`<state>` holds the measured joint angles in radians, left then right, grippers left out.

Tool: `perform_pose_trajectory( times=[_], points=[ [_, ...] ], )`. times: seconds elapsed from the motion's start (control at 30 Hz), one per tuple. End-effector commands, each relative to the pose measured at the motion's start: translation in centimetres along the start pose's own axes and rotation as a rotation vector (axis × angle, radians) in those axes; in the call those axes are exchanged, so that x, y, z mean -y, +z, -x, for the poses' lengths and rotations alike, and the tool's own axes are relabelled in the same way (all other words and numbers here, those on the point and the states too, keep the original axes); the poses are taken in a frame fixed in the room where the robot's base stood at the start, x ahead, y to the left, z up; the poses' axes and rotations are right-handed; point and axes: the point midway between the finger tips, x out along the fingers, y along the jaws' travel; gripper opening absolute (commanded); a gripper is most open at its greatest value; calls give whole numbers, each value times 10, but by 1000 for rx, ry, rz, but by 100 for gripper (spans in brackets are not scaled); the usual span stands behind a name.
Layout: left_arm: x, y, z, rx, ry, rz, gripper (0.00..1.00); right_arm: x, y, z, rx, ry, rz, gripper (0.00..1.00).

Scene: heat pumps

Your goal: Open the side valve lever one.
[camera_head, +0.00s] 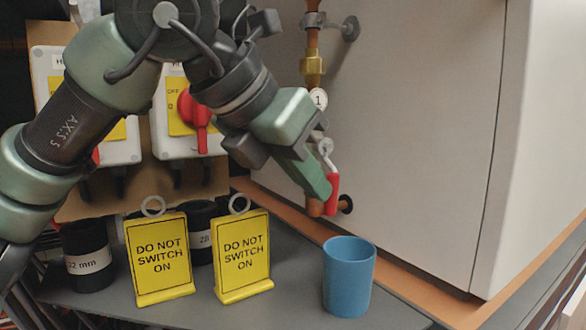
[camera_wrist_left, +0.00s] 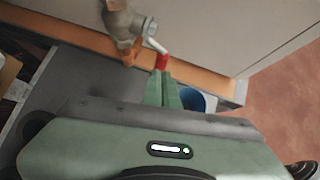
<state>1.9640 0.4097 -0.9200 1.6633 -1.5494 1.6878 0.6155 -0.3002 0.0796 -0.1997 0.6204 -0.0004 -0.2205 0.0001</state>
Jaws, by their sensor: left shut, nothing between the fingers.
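The side valve lever one has a red handle (camera_head: 332,193) that hangs downward beside the copper pipe, below a round tag marked 1 (camera_head: 319,98). In the left wrist view the red handle (camera_wrist_left: 162,61) shows just beyond my fingertips, with the brass valve body (camera_wrist_left: 122,24) above left. My left gripper (camera_head: 322,192) is shut with nothing between its fingers. Its tips are right beside the red handle; I cannot tell whether they touch it. The gripper hides part of the valve in the head view. My right gripper is not in view.
A blue cup (camera_head: 348,278) stands on the grey shelf below the valve. Two yellow "DO NOT SWITCH ON" signs (camera_head: 160,255) stand to its left. Switch boxes with red handles (camera_head: 192,110) are behind my arm. The white unit's panel (camera_head: 420,130) stands close on the right.

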Motion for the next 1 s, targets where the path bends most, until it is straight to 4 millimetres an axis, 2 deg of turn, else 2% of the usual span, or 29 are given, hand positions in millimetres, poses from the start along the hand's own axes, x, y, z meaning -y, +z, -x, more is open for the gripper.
perform_pose_trajectory(
  times=[0.37,0.47,0.7,1.0],
  points=[
    [0,1,-2,0,0,0,0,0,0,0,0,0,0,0],
    [0,0,-6,12,-1,2,0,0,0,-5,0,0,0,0],
    [0,3,-19,111,-14,16,0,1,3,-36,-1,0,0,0],
    [1,6,-16,142,-19,20,0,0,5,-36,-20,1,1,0]
  ],
)
